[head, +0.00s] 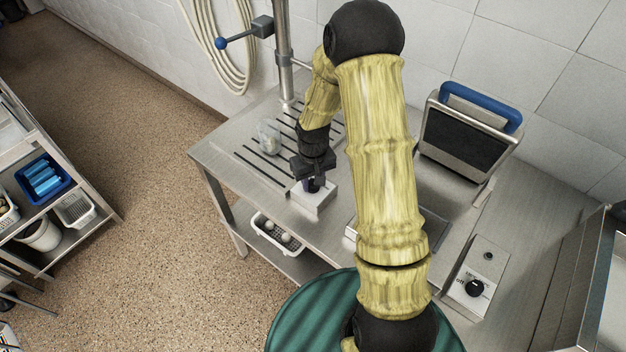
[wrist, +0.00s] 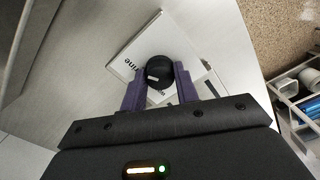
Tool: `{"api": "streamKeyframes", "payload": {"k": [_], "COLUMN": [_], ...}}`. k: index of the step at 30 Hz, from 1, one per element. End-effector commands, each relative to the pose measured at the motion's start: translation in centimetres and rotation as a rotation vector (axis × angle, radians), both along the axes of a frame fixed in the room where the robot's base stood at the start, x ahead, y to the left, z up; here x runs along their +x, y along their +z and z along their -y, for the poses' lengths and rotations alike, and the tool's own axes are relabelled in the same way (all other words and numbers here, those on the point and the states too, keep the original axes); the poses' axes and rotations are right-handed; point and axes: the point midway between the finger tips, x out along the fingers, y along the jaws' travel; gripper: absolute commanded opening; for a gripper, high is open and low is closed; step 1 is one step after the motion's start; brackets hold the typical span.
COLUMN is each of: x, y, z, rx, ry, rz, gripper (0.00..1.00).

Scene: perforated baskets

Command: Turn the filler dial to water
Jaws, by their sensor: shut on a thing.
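The filler dial is a round black knob (wrist: 160,68) with a pale mark on its lower left side in the wrist view. It sits on a white box (wrist: 206,85), whose face shows letters ending in "rine" at the upper left. Another label below the knob is mostly hidden. The box (head: 322,201) also shows in the head view at the counter's front edge. My gripper (wrist: 158,75) has its two purple fingers on opposite sides of the knob and is shut on it. In the head view my gripper (head: 313,182) points down and covers most of the knob.
A clear container (head: 269,138) stands on the slotted steel counter (head: 215,155) behind the box. A blue-handled press (head: 465,130) and a second black knob marked "off" (head: 474,288) are at the right. A white basket (head: 268,232) is under the counter.

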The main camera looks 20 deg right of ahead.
Motion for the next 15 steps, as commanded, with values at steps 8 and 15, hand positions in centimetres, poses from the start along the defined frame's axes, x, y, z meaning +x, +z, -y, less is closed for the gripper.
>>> {"api": "streamKeyframes", "payload": {"k": [8,15], "x": [0.15,0.18], "y": [0.15,0.13], "z": [0.01,-0.03], "rx": [0.001,0.0], "ry": [0.198,0.284], "rz": [0.005,0.005], "gripper": [0.07,0.07]}}
